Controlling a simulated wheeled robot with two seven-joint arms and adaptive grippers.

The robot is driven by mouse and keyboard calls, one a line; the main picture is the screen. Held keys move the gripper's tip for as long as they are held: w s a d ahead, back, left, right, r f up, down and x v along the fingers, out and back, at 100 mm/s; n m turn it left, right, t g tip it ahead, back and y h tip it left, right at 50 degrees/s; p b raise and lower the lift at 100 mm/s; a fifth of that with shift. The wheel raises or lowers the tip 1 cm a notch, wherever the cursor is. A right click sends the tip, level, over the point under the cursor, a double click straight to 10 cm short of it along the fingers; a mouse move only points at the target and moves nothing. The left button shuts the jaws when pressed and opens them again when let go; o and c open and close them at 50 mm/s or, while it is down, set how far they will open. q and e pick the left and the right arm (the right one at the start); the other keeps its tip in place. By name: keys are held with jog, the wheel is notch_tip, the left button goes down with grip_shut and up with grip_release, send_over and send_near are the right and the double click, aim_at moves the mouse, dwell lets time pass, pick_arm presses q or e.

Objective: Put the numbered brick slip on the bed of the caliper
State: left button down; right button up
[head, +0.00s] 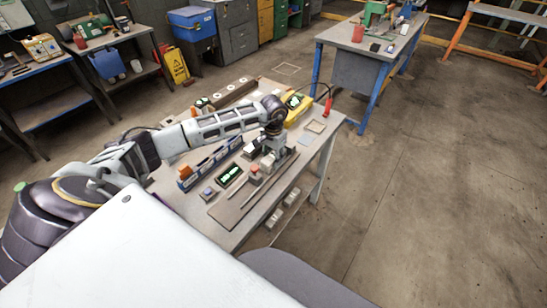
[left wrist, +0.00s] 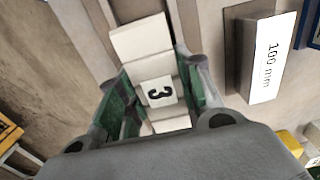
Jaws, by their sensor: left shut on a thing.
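My left gripper (head: 272,148) is low over the workbench, pointing down among small items. In the left wrist view its green-padded fingers stand on both sides of a pale brick slip (left wrist: 160,91) marked with a black 3, and they are shut on it. Other pale blocky surfaces show in line with the slip, above and below it in the picture; I cannot tell whether they touch it. In the head view the gripper hides most of the slip. I cannot pick out the caliper for certain; a long flat brown plate (head: 232,212) lies along the bench's near edge. My right gripper is not in view.
A blue level (head: 208,163), a green-faced box (head: 230,175) and an orange-topped block (head: 255,168) stand close by. A yellow case (head: 298,108) sits farther back.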

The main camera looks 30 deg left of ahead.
aim_at(273, 155)
pick_arm(q)
jog(key=c, duration=1)
grip_release()
jog(key=shift+o, duration=0.2)
jog(key=shift+r, duration=0.15)
notch_tip(273, 155, up, 12)
jog(key=b, duration=0.1)
